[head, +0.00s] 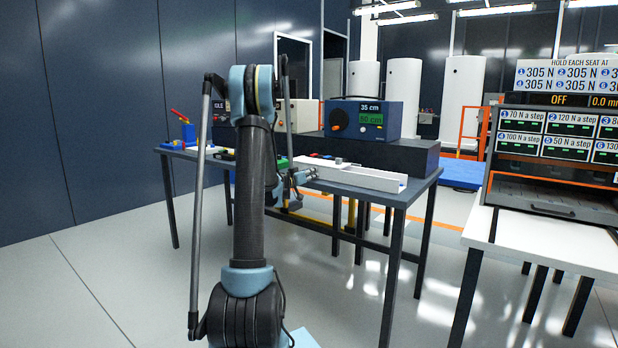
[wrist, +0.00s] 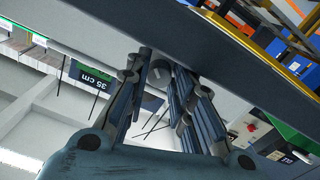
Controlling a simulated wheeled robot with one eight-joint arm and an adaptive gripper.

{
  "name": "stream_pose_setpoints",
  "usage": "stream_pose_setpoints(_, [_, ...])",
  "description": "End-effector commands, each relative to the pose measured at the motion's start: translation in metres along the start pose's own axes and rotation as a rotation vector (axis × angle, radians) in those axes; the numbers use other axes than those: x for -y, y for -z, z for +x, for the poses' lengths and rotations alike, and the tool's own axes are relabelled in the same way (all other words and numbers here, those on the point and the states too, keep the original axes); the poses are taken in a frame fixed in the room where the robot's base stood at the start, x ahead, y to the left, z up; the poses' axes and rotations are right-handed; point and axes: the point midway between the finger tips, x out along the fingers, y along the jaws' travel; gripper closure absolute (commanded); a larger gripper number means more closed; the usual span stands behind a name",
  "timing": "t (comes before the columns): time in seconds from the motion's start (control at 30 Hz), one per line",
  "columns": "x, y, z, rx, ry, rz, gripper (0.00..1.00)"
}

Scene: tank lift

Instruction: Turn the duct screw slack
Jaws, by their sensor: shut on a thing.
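My gripper (head: 292,181) is at the table's front edge in the head view, by the left end of a long white duct (head: 372,180). In the wrist view my gripper (wrist: 160,88) has its fingers around a small grey round piece (wrist: 158,73), which looks like the duct screw. The fingers are shut on it and hide most of it. I cannot tell how far it is turned.
The grey table (head: 405,193) carries a dark block (head: 410,158) behind the duct. A red-handled blue device (head: 187,130) stands at its left end. A white table (head: 540,245) with a labelled rack (head: 555,160) is at the right. Floor between the tables is clear.

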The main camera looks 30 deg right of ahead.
Motion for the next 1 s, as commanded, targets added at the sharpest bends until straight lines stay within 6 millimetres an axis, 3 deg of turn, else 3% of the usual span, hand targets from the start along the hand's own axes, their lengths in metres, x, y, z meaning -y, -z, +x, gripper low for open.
stream_pose_setpoints(0.2, [0.002, 0.001, 0.0, -0.001, 0.003, 0.001, 1.0])
stream_pose_setpoints(0.23, [0.002, 0.001, 0.0, -0.001, 0.003, 0.001, 0.74])
stream_pose_setpoints(0.3, [0.002, 0.001, 0.0, -0.001, 0.003, 0.001, 0.58])
stream_pose_setpoints(0.73, [0.001, 0.0, -0.005, -0.001, 0.003, 0.002, 0.58])
stream_pose_setpoints(1.0, [0.002, 0.0, -0.048, -0.001, 0.006, 0.002, 0.58])
